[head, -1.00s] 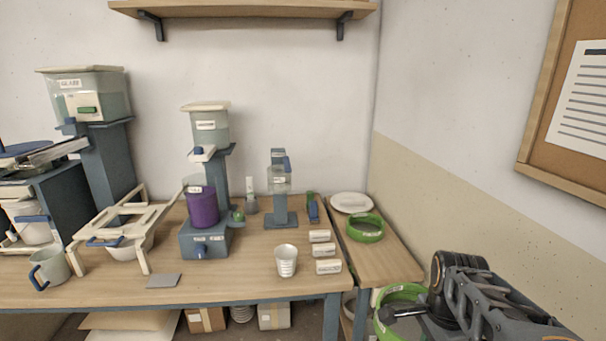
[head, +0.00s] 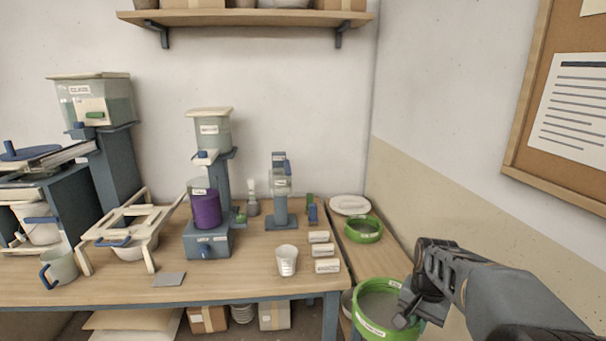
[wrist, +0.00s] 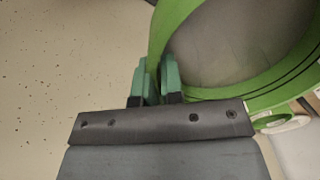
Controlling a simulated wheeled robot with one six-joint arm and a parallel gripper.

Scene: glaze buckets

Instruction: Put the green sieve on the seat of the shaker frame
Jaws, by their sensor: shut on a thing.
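My gripper (head: 403,312) is shut on the rim of a green sieve (head: 364,329) at the lower right of the head view. In the wrist view, the green fingers (wrist: 157,82) pinch the sieve's wall (wrist: 172,35), and its grey mesh fills the upper right. The held sieve is roughly level, in front of the side table. The cream shaker frame (head: 97,232) stands on the bench at the left, far from my gripper. Its top has an open seat, and a white bowl (head: 128,252) sits under it.
A second green sieve (head: 363,238) and a white plate (head: 349,204) lie on the side table. A white cup (head: 287,262), several labelled blocks, a purple container (head: 205,210) on a blue stand and a mug (head: 62,266) occupy the bench. A grey tile (head: 169,280) lies near its front edge.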

